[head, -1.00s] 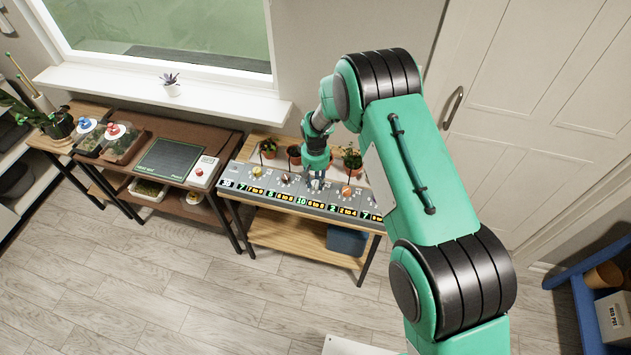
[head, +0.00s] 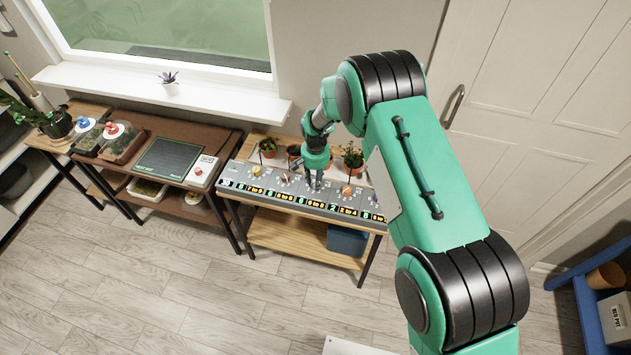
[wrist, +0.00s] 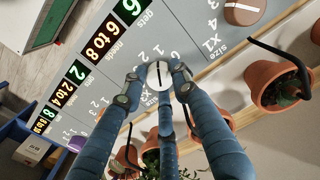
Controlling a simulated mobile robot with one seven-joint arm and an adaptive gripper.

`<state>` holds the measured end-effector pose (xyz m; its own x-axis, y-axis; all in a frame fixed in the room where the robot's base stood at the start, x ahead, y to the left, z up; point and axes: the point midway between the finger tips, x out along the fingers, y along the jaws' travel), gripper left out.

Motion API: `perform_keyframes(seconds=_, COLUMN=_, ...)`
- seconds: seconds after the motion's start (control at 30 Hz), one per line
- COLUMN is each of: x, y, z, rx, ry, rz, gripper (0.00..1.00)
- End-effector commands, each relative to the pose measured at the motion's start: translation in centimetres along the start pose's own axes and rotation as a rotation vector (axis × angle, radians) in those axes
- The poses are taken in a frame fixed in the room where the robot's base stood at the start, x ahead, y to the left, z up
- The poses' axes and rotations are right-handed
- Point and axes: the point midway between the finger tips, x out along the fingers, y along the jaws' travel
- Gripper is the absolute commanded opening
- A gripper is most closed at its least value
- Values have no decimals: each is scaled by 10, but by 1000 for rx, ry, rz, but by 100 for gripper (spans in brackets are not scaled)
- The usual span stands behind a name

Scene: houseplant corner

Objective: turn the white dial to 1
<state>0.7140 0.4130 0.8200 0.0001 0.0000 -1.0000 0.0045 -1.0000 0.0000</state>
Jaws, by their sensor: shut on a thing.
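The white dial (wrist: 158,75) sits on the grey panel in the wrist view, with a dark line across its face. My gripper (wrist: 157,80) is closed around it, with a blue finger on each side and another below it. Printed numbers ring the dial, partly covered by the fingers. A green display (wrist: 130,8) beside it reads 6 above "gets", and a yellow one (wrist: 98,42) reads "6 to 8" for needs. In the head view my gripper (head: 314,184) is down at the panel and hides the dial.
The control panel (head: 262,192) carries other dials, including a yellow one (head: 258,170) and an orange one (head: 347,190). Potted plants in terracotta pots (wrist: 262,80) stand close behind it. A brown dial (wrist: 243,10) is near the fingers. Floor in front is clear.

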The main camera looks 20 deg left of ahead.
Motion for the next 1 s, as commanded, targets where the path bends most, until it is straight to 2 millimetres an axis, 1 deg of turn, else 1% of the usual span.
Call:
perform_keyframes(seconds=0.23, x=0, y=0, z=0, rx=80, ry=0, rz=0, gripper=2)
perform_keyframes(seconds=0.67, x=0, y=0, z=0, rx=93, ry=0, rz=0, gripper=2)
perform_keyframes(seconds=0.7, x=0, y=0, z=0, rx=93, ry=0, rz=0, gripper=36)
perform_keyframes(seconds=0.77, x=0, y=0, z=0, rx=92, ry=0, rz=0, gripper=48)
perform_keyframes(seconds=1.0, x=0, y=0, z=0, rx=92, ry=0, rz=0, gripper=48)
